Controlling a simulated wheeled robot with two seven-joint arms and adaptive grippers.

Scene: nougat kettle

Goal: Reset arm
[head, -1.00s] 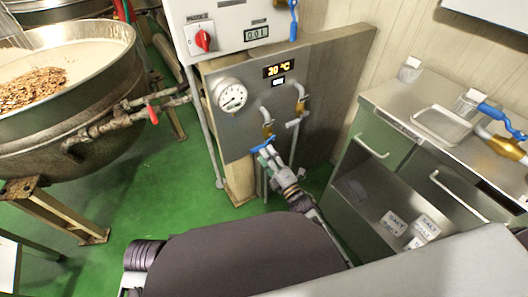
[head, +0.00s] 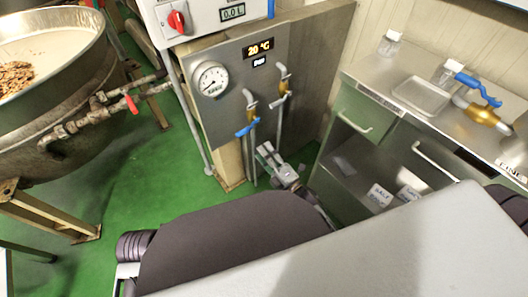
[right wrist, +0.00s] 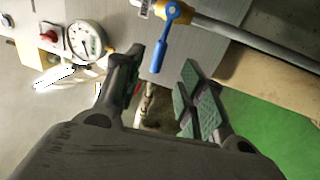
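My right gripper (head: 268,152) is in front of the lower part of the grey panel (head: 318,70), just below and right of a blue valve handle (head: 247,129). In the right wrist view the right gripper (right wrist: 162,72) has its two padded fingers spread apart with nothing held. The blue handle (right wrist: 161,45) shows beyond the fingertips and seems apart from them. The handle hangs from a yellow valve body (right wrist: 173,12) on a pipe. My left gripper is out of view.
A large kettle (head: 85,95) stands at left, with a red-handled valve (head: 131,104). At right is a steel cabinet (head: 355,107) bearing a tray (head: 422,97), a jar (head: 390,43) and another blue-handled valve (head: 478,88). Green floor (head: 150,190) lies open between.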

